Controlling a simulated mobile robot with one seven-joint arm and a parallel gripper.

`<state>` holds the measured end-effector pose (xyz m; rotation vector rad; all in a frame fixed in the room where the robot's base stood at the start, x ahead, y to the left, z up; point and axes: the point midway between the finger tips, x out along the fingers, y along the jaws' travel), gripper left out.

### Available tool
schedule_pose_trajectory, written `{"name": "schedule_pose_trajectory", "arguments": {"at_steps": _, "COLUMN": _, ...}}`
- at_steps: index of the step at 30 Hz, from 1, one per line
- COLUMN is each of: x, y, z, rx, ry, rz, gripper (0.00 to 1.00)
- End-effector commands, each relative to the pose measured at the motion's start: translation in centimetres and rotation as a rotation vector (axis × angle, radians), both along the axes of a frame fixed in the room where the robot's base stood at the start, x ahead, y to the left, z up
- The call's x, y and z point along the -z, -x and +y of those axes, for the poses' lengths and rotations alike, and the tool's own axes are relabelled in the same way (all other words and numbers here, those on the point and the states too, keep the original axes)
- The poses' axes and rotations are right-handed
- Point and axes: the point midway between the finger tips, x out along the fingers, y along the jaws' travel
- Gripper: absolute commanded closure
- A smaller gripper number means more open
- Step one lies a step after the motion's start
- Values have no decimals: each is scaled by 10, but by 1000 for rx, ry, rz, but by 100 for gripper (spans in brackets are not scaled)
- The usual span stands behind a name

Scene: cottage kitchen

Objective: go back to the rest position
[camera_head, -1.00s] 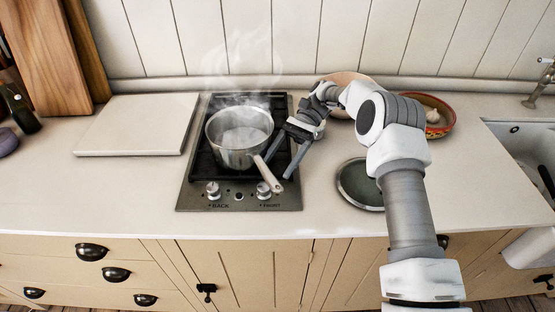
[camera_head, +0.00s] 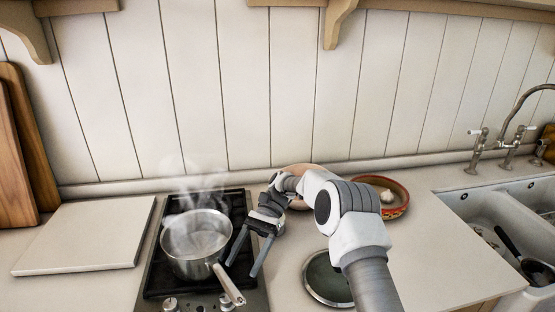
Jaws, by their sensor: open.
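My gripper (camera_head: 247,256) is open and empty, with its two fingers pointing down and toward the front. It hangs over the right edge of the hob (camera_head: 257,292), just right of the pot. The steel pot (camera_head: 182,262) stands on the hob with its handle pointing to the front right, and steam rises from it. I cannot tell whether a fingertip touches the pot handle. My arm reaches in from the lower right and hides part of the counter and of a bowl behind it.
A pale board (camera_head: 85,238) lies left of the hob. A round dark dish (camera_head: 325,279) lies under my arm. A pale bowl (camera_head: 303,171) and a red-rimmed bowl (camera_head: 398,197) with a garlic bulb (camera_head: 387,195) stand behind. The sink (camera_head: 475,212) is at right; wall shelves (camera_head: 420,7) hang above.

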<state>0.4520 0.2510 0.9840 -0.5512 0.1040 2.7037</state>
Motion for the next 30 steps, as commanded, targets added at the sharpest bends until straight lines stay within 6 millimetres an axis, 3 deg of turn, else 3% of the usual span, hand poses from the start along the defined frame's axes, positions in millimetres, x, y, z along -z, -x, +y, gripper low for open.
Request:
{"name": "schedule_pose_trajectory", "arguments": {"at_steps": 5, "x": -23, "y": 0, "z": -7, "rx": -2, "ry": 9, "rz": -88, "gripper": 31}}
{"name": "schedule_pose_trajectory", "arguments": {"at_steps": 14, "x": -84, "y": 10, "z": -39, "rx": -16, "ry": 44, "rz": -364, "gripper": 31}}
{"name": "schedule_pose_trajectory", "arguments": {"at_steps": 30, "x": -171, "y": 66, "z": -124, "rx": -76, "ry": 131, "rz": -888, "gripper": 31}}
